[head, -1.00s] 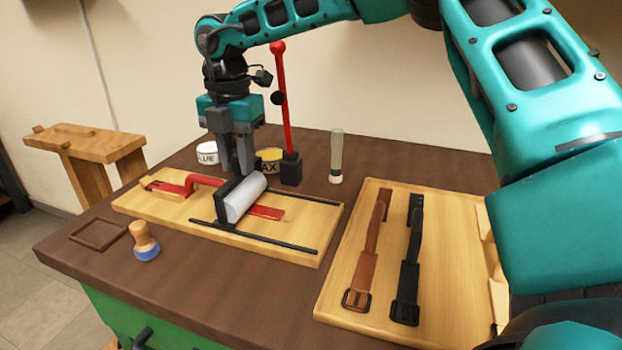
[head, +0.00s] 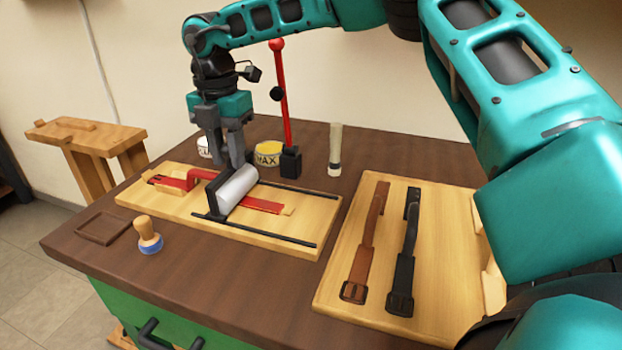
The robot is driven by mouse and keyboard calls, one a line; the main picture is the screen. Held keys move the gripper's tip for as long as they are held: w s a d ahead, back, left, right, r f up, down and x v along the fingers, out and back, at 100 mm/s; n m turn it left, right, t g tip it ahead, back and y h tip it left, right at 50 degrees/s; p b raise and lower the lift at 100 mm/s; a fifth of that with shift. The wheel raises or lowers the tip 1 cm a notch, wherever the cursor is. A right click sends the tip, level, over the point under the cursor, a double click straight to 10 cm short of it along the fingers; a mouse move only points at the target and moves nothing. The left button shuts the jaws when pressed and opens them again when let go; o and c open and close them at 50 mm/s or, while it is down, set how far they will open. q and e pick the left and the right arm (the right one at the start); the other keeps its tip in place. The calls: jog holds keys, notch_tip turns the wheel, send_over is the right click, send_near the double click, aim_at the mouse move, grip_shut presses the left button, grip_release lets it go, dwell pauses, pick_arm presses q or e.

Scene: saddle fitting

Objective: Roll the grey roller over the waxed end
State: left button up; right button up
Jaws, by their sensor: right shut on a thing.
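The grey roller (head: 238,189) lies across the red strap (head: 262,204) on the wooden board at the left. My right gripper (head: 236,163) points down at the roller's black frame (head: 214,196) and is shut on it; its fingertips partly hide the handle. The strap's pale end (head: 288,210) shows to the right of the roller, and its other end runs left under a red clamp-like piece (head: 200,177). Whether the roller presses on the strap is hard to tell. My left gripper is not in view.
A yellow wax tin (head: 268,155), a white tin (head: 204,147) and a red-handled lever (head: 284,110) stand behind the board. Dark rails (head: 262,232) run along its front. A blue-based stamp (head: 149,238) stands front left. A board with brown (head: 366,240) and black straps (head: 408,255) lies right.

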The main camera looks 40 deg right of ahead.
jog(key=shift+w+a+r, duration=0.15)
jog(key=shift+w+r, duration=0.05)
jog(key=shift+w, duration=0.05)
jog(key=o, duration=0.7)
jog(key=shift+w+a+f, duration=0.1)
jog(key=shift+r+p, duration=2.2)
jog(key=shift+r, duration=0.75)
jog(key=shift+s+f, duration=0.1)
jog(key=shift+s, duration=0.15)
